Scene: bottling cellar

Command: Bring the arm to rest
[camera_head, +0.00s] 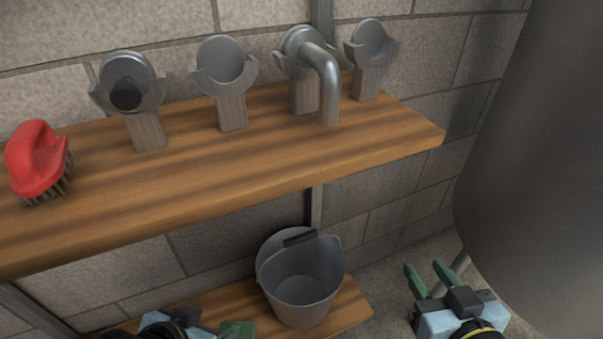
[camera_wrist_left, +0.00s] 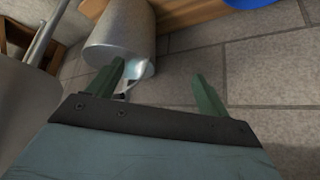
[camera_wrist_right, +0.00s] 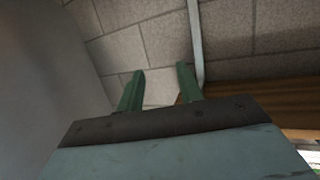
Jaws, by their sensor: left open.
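My left gripper (camera_wrist_left: 157,68) is open and empty; its two green fingers stand well apart in the left wrist view. In the head view only part of it shows at the bottom edge, in front of the lower shelf, with one green finger (camera_head: 237,330) visible. My right gripper (camera_head: 427,265) is at the lower right of the head view, beside the big tank, with its fingers apart and nothing between them. In the right wrist view its fingers (camera_wrist_right: 158,68) also stand apart before the block wall.
A wooden shelf (camera_head: 250,150) holds a red brush (camera_head: 36,160), several metal holders and a bent pipe (camera_head: 328,85). A grey bucket (camera_head: 300,285) stands on the lower shelf (camera_head: 352,308), close to my left gripper. A large grey tank (camera_head: 540,150) fills the right side.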

